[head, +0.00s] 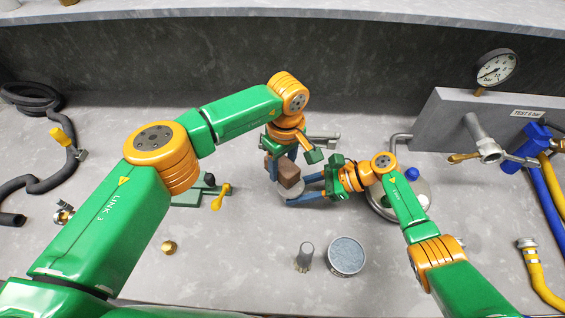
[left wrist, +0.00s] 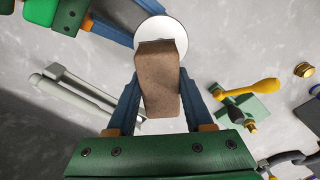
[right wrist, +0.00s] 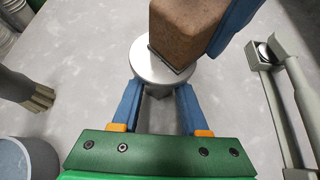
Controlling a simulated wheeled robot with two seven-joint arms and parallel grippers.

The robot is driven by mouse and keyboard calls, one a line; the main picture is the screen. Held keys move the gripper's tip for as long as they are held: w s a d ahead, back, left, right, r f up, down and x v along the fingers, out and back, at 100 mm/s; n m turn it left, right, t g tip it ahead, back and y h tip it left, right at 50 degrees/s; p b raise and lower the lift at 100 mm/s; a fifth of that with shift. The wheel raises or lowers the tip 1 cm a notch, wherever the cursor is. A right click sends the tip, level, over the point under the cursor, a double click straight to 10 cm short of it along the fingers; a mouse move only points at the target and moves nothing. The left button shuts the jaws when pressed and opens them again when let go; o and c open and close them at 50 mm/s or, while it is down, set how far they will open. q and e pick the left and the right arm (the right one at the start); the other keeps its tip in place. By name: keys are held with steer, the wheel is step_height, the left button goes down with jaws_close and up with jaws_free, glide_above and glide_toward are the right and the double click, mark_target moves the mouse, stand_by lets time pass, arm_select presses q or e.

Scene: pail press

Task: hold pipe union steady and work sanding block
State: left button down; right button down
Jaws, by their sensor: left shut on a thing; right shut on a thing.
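The sanding block is a brown brick (head: 289,172) with a grey underside. My left gripper (head: 281,166) is shut on it from above, and it also shows between the blue fingers in the left wrist view (left wrist: 160,88). The pipe union shows as a pale metal disc (right wrist: 147,64) in the right wrist view. My right gripper (right wrist: 158,112) is shut on its lower part, which the fingers partly hide. The disc also shows behind the block in the left wrist view (left wrist: 178,30). The block's lower end overlaps the disc's top and appears to touch it.
A green clamp (head: 190,199) with a yellow handle is left of the grippers. A test panel with a gauge (head: 496,68) and hoses is at right. A black hose (head: 40,176) lies at left.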

mark_target(295, 169)
arm_select(q)
steer(key=shift+s+d+r, duration=0.1)
steer(key=shift+s+d, duration=0.3)
steer(key=shift+d, duration=0.25)
steer(key=shift+s+d, duration=0.35)
steer(key=shift+d, duration=0.3)
steer(key=shift+w+a+f, duration=0.2)
steer(key=shift+w+a, duration=0.15)
steer(key=shift+a, duration=0.35)
steer(key=shift+w+a+f, duration=0.15)
steer(key=shift+w+a, duration=0.2)
steer(key=shift+a, duration=0.3)
arm_select(e)
steer(key=shift+s, duration=0.1)
arm_select(q)
steer(key=shift+r, duration=0.1)
steer(key=shift+w+r, duration=0.1)
steer(key=shift+r, duration=1.35)
arm_select(e)
steer(key=shift+c, duration=1.7)
jaws_free()
